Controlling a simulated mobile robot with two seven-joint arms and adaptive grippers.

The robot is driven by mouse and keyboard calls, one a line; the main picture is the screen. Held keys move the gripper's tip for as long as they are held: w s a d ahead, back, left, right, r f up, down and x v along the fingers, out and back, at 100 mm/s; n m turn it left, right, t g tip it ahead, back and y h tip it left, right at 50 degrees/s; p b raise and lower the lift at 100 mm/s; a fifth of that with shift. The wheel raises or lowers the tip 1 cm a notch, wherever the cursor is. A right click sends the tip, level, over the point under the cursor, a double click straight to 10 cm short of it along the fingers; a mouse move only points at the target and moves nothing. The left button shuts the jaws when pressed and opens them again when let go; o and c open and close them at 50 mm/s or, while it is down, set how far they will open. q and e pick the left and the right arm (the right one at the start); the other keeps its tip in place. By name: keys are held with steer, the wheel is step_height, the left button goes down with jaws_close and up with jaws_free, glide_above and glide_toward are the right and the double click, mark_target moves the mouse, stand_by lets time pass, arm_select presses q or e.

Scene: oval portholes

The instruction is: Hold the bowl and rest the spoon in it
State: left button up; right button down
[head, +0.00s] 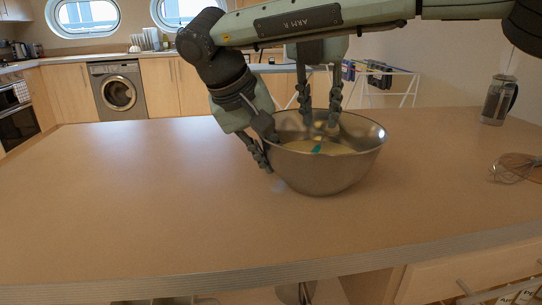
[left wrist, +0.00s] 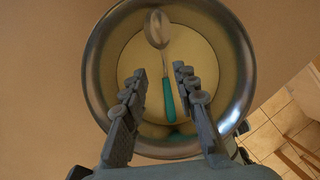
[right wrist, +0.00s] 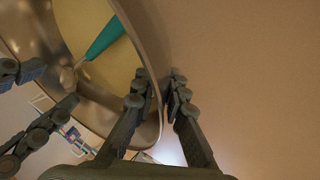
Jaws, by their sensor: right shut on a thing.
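The metal bowl (head: 335,178) stands upright on the counter with a pale yellow mixture in it. My right gripper (right wrist: 159,85) is shut on the bowl's rim, one finger inside the wall and one outside; in the head view it is at the bowl's left side. The spoon (left wrist: 168,98), with a teal handle and a metal head, lies inside the bowl. Its teal handle also shows in the head view (head: 316,149). My left gripper (left wrist: 160,72) is open above the bowl, its fingers apart on either side of the spoon and clear of it.
The wooden counter (head: 130,210) is clear to the left and in front. A wire whisk (head: 516,167) lies at the right edge, with a French press (head: 497,100) behind it. A drying rack (head: 385,80) stands beyond the counter.

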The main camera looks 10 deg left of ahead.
arm_select(q)
steer(key=shift+r, duration=0.1)
steer(key=v, duration=1.2)
steer(key=shift+s, duration=0.1)
arm_select(e)
steer(key=c, duration=1.5)
jaws_free()
